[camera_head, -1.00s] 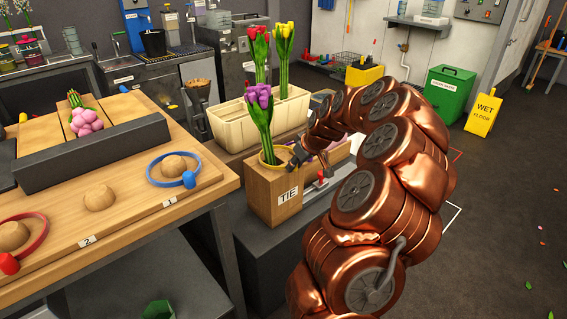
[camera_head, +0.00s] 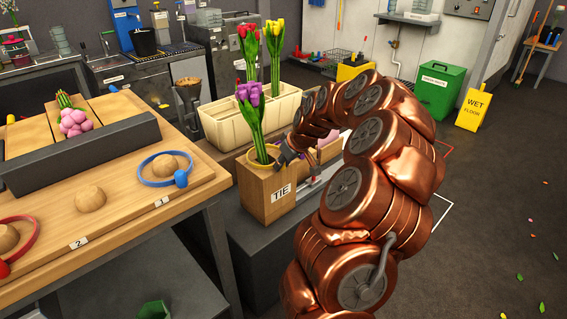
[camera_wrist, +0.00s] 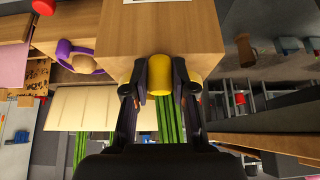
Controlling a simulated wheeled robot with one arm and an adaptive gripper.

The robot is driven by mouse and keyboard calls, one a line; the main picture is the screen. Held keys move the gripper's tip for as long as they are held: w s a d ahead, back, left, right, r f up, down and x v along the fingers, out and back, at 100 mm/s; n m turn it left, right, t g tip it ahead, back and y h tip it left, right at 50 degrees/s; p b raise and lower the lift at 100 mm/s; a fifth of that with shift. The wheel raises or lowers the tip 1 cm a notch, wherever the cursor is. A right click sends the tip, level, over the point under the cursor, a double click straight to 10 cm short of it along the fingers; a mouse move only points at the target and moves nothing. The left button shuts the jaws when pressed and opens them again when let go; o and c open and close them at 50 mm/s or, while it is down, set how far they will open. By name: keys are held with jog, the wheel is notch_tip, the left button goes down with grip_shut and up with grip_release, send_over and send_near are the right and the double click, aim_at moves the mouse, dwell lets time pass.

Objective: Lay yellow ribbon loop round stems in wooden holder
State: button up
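The wooden holder (camera_head: 258,192) marked TIE stands on a low dark bench, with purple tulips (camera_head: 248,93) upright in it. The yellow ribbon loop (camera_head: 256,165) shows at the holder's top, by the base of the stems; whether it fully rings them is partly hidden. My gripper (camera_head: 284,154) reaches the holder's top from the right. In the wrist view, my fingers (camera_wrist: 160,80) close on either side of the loop's yellow tab (camera_wrist: 160,72), with green stems (camera_wrist: 171,125) just beyond. Yellow parts of the loop show outside both fingers.
A cream crate (camera_head: 225,128) with red and yellow tulips stands behind the holder. The worktable (camera_head: 120,210) at left carries a blue loop (camera_head: 150,180), a red loop (camera_head: 30,235) and wooden knobs. A white item lies right of the holder, partly behind my arm.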

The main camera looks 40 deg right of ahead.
jog(key=o, duration=0.5)
jog(key=shift+s+r, duration=0.1)
jog(key=v, duration=1.1)
jog(key=shift+s+r, duration=0.15)
jog(key=shift+r, duration=0.2)
